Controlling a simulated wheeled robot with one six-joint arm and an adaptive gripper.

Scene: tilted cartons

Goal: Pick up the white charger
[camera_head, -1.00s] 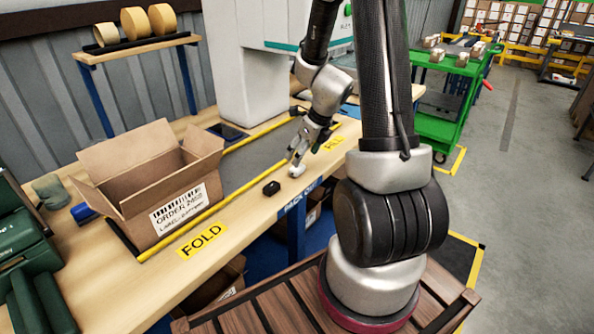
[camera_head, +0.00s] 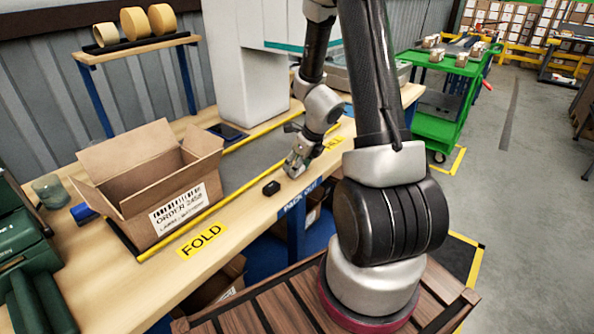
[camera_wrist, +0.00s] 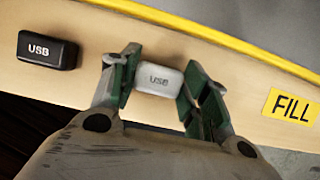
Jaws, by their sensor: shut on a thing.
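In the head view my gripper (camera_head: 292,169) hides the charger. Whether the charger touches the bench top cannot be told.
A black USB charger (camera_wrist: 47,50) lies left of my gripper; it also shows in the head view (camera_head: 271,188). An open carton (camera_head: 160,185) stands on the bench (camera_head: 120,276) at left. A yellow FILL label (camera_wrist: 291,106) is to the right. A green cart (camera_head: 440,108) stands behind.

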